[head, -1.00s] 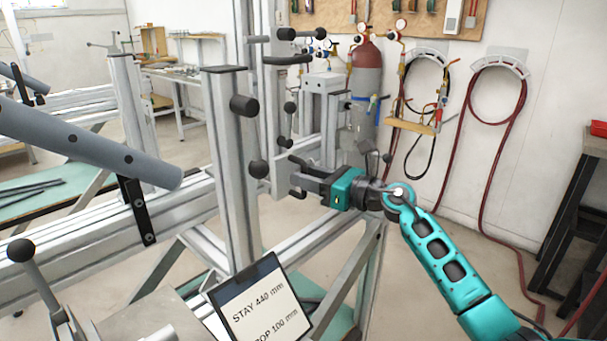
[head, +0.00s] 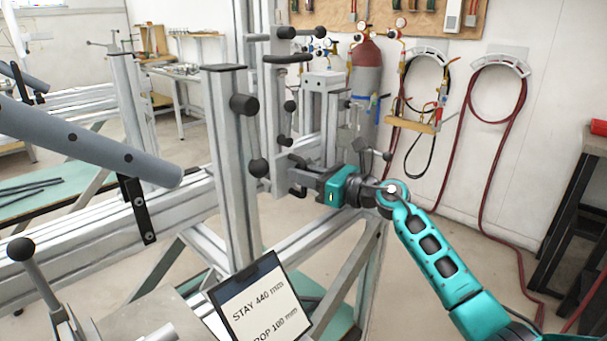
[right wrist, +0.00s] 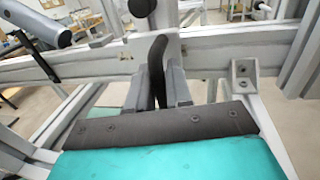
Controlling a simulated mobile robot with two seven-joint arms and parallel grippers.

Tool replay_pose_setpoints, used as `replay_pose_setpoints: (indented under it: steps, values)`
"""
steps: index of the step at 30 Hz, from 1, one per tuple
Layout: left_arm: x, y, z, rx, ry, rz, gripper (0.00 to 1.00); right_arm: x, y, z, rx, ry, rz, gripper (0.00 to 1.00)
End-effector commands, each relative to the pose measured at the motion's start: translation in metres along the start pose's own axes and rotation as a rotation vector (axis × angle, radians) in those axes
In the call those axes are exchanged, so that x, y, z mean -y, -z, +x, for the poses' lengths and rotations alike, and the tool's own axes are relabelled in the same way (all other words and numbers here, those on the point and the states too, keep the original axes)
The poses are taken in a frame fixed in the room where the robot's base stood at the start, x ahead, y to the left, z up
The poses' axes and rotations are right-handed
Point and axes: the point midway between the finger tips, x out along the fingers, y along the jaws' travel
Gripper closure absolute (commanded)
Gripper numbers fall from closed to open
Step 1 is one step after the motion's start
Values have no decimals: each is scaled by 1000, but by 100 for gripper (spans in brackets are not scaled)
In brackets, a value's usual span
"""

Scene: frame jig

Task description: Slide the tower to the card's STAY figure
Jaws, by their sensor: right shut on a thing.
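The card (head: 258,304) stands tilted at the lower middle of the head view and reads STAY 440 mm, with a second line ending in OP 100 mm. The tower appears to be the tall grey aluminium post (head: 227,150) with a dark cap and black ball-ended levers. A dark upright handle (right wrist: 157,70) shows between the fingers in the right wrist view. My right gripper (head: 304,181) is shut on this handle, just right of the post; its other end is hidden. My left gripper is not in view. No scale reading is legible.
A long aluminium rail (head: 190,210) runs behind the card. A grey tube (head: 90,145) on a black bracket (head: 136,208) lies to the left. A ball-topped lever (head: 35,272) stands front left. A gas cylinder (head: 366,75) and hoses are behind. Open floor lies right.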

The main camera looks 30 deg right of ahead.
Motion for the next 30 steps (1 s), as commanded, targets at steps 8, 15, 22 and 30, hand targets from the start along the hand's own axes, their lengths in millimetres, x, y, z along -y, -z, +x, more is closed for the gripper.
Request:
replay_pose_setpoints:
  steps: [8, 15, 22, 30]
  values:
    - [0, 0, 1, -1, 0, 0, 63, 1, 1, 0, -1, 0, 0, 100]
    - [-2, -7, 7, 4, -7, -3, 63, 15, 1, -3, 0, 5, -3, 100]
    - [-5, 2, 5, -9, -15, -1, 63, 15, -1, -3, 1, 5, -1, 100]
    - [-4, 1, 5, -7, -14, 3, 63, 14, 0, -3, 1, 2, -1, 64]
